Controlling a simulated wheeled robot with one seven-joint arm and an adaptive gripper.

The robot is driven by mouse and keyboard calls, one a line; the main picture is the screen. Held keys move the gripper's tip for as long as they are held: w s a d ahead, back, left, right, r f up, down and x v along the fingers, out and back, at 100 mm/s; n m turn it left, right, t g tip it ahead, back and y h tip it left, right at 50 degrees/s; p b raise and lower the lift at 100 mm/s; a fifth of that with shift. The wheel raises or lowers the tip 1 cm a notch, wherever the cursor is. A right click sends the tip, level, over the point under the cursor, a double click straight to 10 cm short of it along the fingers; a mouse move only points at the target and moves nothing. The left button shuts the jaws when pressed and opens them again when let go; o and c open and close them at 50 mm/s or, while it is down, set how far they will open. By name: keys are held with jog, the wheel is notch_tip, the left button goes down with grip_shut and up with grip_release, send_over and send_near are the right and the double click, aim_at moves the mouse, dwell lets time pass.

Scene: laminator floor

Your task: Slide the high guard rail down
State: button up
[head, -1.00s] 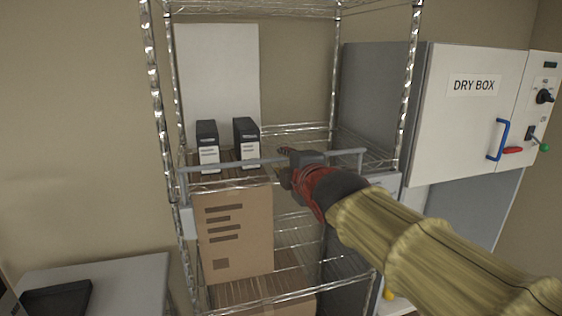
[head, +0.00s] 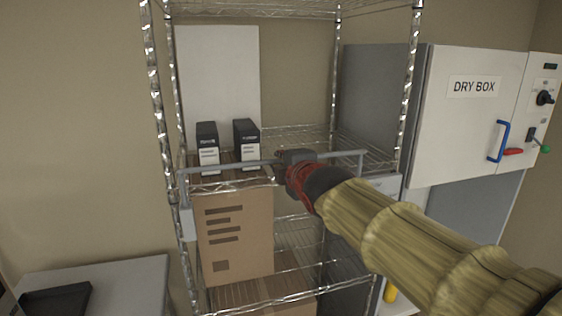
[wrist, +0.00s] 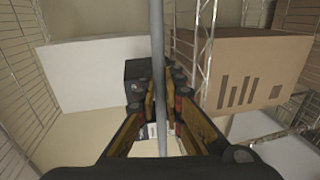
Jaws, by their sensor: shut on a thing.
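The high guard rail (head: 338,155) is a thin grey bar across the front of the wire shelf, level with the bases of two dark boxes. Its ends bend down to grey brackets at the posts. My gripper (head: 281,164) is shut on the bar right of its middle. In the wrist view, the rail (wrist: 157,40) runs between the two fingers of my gripper (wrist: 160,78). The gripper hides a short stretch of the bar in the head view.
Two dark boxes with white labels (head: 207,146) (head: 246,144) and a white panel (head: 215,75) stand behind the rail. A cardboard carton (head: 236,235) sits below. The dry box (head: 465,120) with its blue handle is at right, a grey table (head: 130,285) at lower left.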

jog(key=shift+f, duration=0.1)
grip_shut()
dwell(0.3)
notch_tip(320, 180, down, 9)
jog(key=b, duration=0.8)
jog(key=shift+r, duration=0.2)
jog(key=o, duration=0.6)
grip_release()
jog(key=shift+c, duration=0.2)
jog(key=shift+r, duration=0.15)
jog(key=shift+s, duration=0.15)
jog(key=v, duration=1.1)
jog(key=shift+s, duration=0.3)
jog(key=shift+d+r, duration=0.1)
jog(key=shift+d, duration=0.05)
